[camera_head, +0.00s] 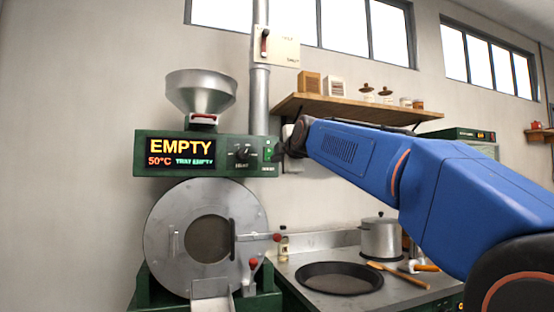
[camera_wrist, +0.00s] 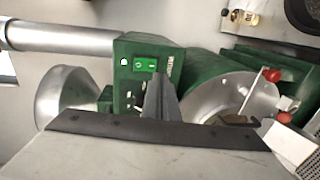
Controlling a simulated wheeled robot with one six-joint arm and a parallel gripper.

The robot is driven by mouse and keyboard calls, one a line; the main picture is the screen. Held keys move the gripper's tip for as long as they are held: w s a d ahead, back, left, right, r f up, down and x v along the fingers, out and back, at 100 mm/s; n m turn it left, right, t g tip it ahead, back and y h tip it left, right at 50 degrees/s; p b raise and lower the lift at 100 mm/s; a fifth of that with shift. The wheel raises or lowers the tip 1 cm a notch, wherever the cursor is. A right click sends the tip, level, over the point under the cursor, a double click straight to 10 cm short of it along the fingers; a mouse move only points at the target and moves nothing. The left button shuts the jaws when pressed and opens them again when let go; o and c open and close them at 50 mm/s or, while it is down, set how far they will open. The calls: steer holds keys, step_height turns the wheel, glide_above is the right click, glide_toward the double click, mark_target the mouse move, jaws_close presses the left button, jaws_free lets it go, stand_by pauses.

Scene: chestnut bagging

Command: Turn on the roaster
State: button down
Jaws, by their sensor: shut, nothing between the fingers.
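The roaster (camera_head: 220,190) is a dark green machine with a steel hopper on top and a round steel drum door with a dark window. Its display (camera_head: 180,152) reads EMPTY and 50°C. A green rocker switch (camera_head: 267,153) sits at the right end of the control panel, beside a dark knob (camera_head: 241,152). In the wrist view the green switch (camera_wrist: 145,64) shows near the top of the panel end. My gripper (camera_head: 282,149) is shut and empty, right at the panel's right end by the switch. In the wrist view its fingertips (camera_wrist: 157,80) appear just below the switch; I cannot tell whether they touch it.
A wall lever box (camera_head: 275,46) hangs above, beside the steel pipe (camera_head: 260,95). A wooden shelf (camera_head: 350,108) with jars is behind my arm. On the counter are a dark round pan (camera_head: 339,278), a pot (camera_head: 381,238), a small bottle (camera_head: 283,244) and a wooden spoon (camera_head: 398,273).

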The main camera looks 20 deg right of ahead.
steer(key=s+f, duration=0.1)
steer(key=s, duration=0.7)
steer(key=shift+s+a, duration=0.2)
steer(key=shift+a, duration=0.1)
steer(key=s+a+f+m+g, duration=0.2)
steer(key=s+f+m+g, duration=0.2)
steer(key=s+f, duration=0.6)
steer(key=s+a+f+m+g+y, duration=0.1)
steer(key=s+a+f+m+g, duration=0.2)
steer(key=f, duration=2.4)
steer(key=s+a+f+m+g, duration=0.3)
steer(key=s+f+m, duration=0.7)
steer(key=s+f, duration=0.8)
steer(key=shift+s+a+f+g, duration=0.2)
steer(key=shift+s+g, duration=0.15)
steer(key=shift+g, duration=0.55)
